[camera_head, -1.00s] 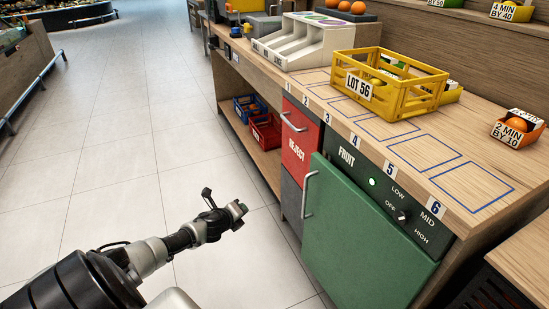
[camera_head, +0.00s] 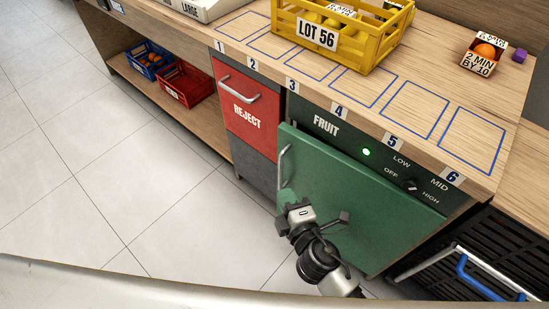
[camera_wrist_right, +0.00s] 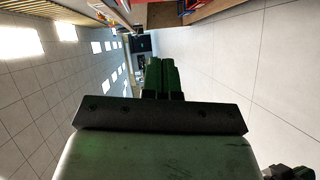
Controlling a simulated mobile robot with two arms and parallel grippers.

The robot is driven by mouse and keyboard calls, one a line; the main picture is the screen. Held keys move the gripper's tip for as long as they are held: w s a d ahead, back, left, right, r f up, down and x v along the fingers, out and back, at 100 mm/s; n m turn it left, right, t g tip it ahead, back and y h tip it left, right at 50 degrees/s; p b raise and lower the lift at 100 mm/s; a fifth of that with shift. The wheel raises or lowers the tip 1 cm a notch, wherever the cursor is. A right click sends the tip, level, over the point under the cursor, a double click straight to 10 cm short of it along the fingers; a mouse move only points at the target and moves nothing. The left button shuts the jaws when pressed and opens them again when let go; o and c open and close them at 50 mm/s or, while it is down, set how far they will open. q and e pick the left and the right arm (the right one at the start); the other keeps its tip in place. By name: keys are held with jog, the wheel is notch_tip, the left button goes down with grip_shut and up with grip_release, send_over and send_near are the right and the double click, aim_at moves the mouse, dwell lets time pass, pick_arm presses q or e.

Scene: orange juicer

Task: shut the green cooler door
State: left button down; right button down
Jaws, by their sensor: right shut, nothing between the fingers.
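The green cooler door (camera_head: 345,200) is under the FRUIT panel (camera_head: 375,150) in the head view. It stands slightly ajar, its handle side out from the cabinet front and a dark gap along its top edge. Its grey handle (camera_head: 284,166) is at the left edge. My right gripper (camera_head: 297,212) is in front of the door's lower left part, below the handle. I cannot tell whether it touches the door. Its closed, empty fingers also show in the right wrist view (camera_wrist_right: 163,78).
A red REJECT drawer (camera_head: 247,110) is left of the door. A yellow LOT 56 crate (camera_head: 352,52) stands on the counter. A black slatted crate with a blue handle (camera_head: 480,278) is at the lower right. The floor (camera_head: 100,190) at left is clear.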

jog(key=w, duration=0.3)
jog(key=w+a+f, duration=0.1)
jog(key=w, duration=0.3)
jog(key=w+a+f, duration=0.1)
jog(key=w, duration=0.2)
jog(key=shift+w+b, duration=0.25)
jog(key=shift+b, duration=0.1)
pick_arm(q)
jog(key=shift+w+d+r, duration=0.1)
jog(key=shift+w+r, duration=0.55)
jog(key=shift+w, duration=0.25)
pick_arm(e)
jog(key=shift+w, duration=0.15)
